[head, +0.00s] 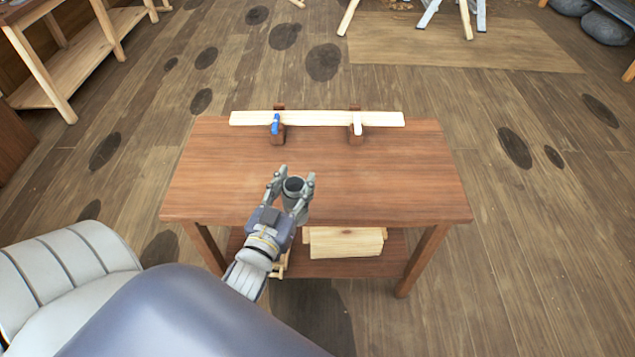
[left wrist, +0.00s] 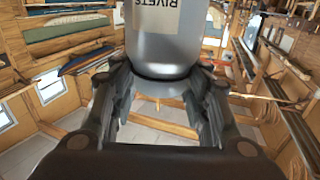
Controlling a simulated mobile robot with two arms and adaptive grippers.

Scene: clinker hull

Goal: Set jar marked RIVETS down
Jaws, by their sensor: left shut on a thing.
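The jar marked RIVETS (head: 294,187) is grey with a dark top. My left gripper (head: 291,184) is shut on it, with a finger on each side, over the front part of the wooden table (head: 210,185). Whether the jar touches the table top or is held above it, I cannot tell. In the left wrist view the jar (left wrist: 165,45) fills the upper middle, its RIVETS label reading upside down, between the fingers of the left gripper (left wrist: 165,95). My right gripper is not in view.
A pale plank (head: 320,118) lies along the table's back edge, with a blue clamp (head: 275,124) and a white clamp (head: 357,124) at it. The table top is otherwise bare. Pale wooden blocks (head: 345,242) lie on the lower shelf. A wooden bench (head: 75,65) stands at far left.

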